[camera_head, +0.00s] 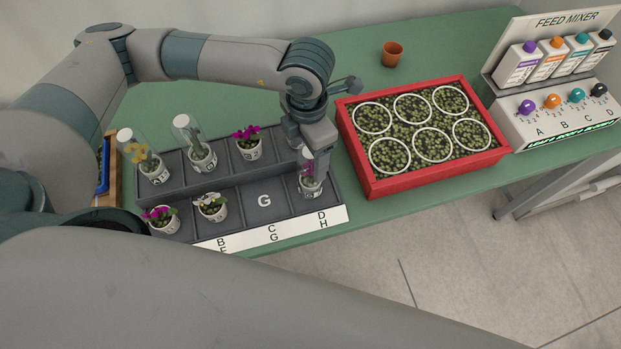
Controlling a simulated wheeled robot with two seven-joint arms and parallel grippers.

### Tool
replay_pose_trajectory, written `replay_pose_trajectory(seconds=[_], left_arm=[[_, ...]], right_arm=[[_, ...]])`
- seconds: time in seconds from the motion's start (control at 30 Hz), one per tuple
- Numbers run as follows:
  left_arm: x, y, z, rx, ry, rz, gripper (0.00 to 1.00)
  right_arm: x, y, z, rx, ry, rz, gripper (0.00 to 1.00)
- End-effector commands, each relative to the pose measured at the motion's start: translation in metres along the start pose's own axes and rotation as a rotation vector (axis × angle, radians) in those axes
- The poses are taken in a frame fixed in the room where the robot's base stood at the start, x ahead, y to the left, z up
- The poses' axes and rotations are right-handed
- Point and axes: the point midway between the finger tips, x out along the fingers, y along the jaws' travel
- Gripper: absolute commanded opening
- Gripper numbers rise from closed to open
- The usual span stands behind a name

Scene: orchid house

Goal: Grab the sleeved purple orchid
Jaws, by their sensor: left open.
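The sleeved purple orchid (311,185) stands in a white pot in the front right compartment of the grey tray (263,218). A clear sleeve shows around its purple bloom. My left gripper (308,152) points down right over this orchid, overlapping the top of the sleeve. It is open; I cannot tell whether its fingers are around the sleeve or just in front of it. The gripper hides part of the bloom and most of the compartment behind. My right gripper is not in view.
Other potted orchids stand in the tray: a sleeved yellow one (154,169), a sleeved pale one (202,157), unsleeved magenta ones (248,147) and a white one (211,207). Compartment G is empty. A red planter (437,167) stands close right; beyond are a feed mixer (556,115) and terracotta pot (392,55).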

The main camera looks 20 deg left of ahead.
Motion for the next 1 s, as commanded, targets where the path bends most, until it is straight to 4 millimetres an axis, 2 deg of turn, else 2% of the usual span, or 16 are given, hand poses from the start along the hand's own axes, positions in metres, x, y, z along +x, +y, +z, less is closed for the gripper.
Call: replay_pose_trajectory(seconds=[0.17,0.37,0.6,1.0], left_arm=[[0.007,-0.002,0.001,-0.001,0.003,-0.001,0.70],[0.027,-0.006,0.004,0.000,0.003,-0.002,0.70],[0.050,-0.005,0.004,-0.001,0.001,-0.001,0.70],[0.051,-0.005,0.004,0.000,0.001,-0.001,0.70]], right_arm=[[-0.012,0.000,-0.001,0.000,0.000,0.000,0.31],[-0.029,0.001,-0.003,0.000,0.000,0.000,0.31],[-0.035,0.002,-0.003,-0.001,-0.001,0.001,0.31],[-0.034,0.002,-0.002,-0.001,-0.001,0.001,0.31]])
